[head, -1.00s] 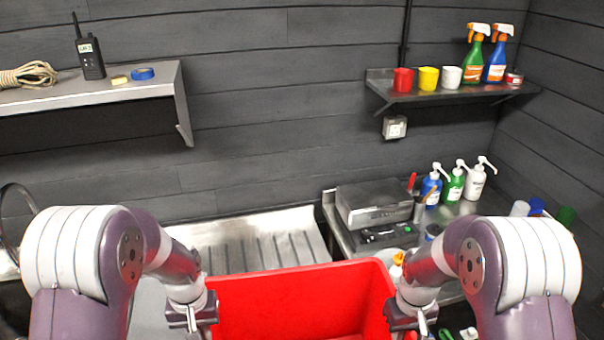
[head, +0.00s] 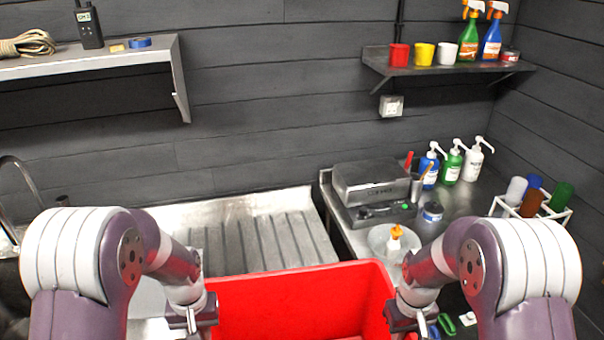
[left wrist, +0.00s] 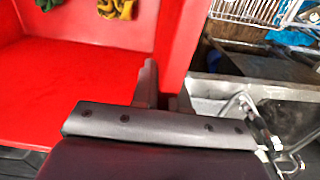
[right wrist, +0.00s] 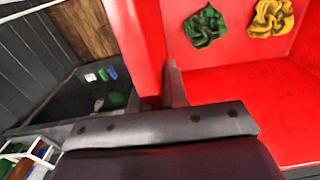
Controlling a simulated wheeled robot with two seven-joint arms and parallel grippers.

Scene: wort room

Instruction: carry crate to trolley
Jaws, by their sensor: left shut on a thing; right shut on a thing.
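The red crate (head: 300,300) is held between my two arms at the bottom middle of the head view. My left gripper (head: 204,312) is shut on its left wall, and my right gripper (head: 398,312) is shut on its right wall. In the left wrist view the crate wall (left wrist: 172,50) passes between the fingers (left wrist: 160,90). The right wrist view shows the same at the other wall (right wrist: 150,50), between the fingers (right wrist: 162,90). A green cloth (right wrist: 205,27) and a yellow cloth (right wrist: 270,18) lie inside the crate. No trolley can be made out.
A ribbed metal drainer (head: 250,235) lies beyond the crate. A counter at right holds a grey box (head: 370,185), pump bottles (head: 452,165), a bowl (head: 385,240) and a white rack with cups (head: 530,205). Wall shelves hang at left (head: 90,60) and right (head: 440,68).

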